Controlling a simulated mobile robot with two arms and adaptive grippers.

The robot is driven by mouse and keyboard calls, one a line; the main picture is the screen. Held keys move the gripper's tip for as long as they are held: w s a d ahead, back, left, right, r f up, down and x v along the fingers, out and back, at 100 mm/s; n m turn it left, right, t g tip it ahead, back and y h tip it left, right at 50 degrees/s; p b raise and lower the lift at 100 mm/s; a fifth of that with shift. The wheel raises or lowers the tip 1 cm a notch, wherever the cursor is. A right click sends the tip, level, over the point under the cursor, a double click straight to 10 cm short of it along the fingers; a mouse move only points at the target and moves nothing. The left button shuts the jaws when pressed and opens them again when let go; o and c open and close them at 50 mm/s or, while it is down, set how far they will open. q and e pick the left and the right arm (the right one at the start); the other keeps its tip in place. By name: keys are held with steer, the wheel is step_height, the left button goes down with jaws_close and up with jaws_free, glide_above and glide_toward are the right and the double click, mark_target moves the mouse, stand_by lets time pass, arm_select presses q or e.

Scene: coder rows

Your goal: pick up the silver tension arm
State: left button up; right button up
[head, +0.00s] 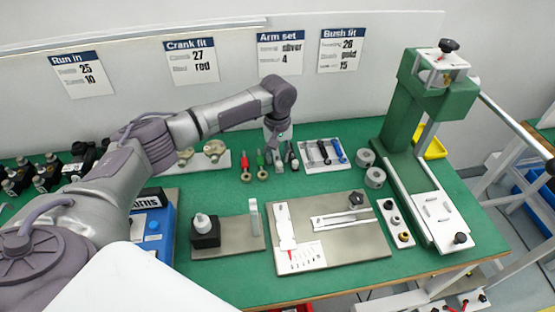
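A white tray (350,163) at the back of the green bench holds several small arms. One is blue (339,151), and the others to its left are dark or grey (323,152). They are too small to tell which is the silver tension arm. My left gripper (277,164) points down over the bench, left of this tray, between a green-handled tool (261,165) and a dark-handled one (291,157). Its fingers are too small to tell whether they are open or shut, or hold anything. My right gripper is not in view.
A red-handled tool (245,166) stands left of the green one. A green press (411,115) rises at the right, with grey cylinders (375,178) beside it. A grey fixture plate (345,250) and a black block (205,236) sit in front. Signs (281,54) hang behind.

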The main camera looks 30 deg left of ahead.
arm_select(q)
steer(key=shift+f, duration=0.1)
jaws_close()
stand_by(0.3)
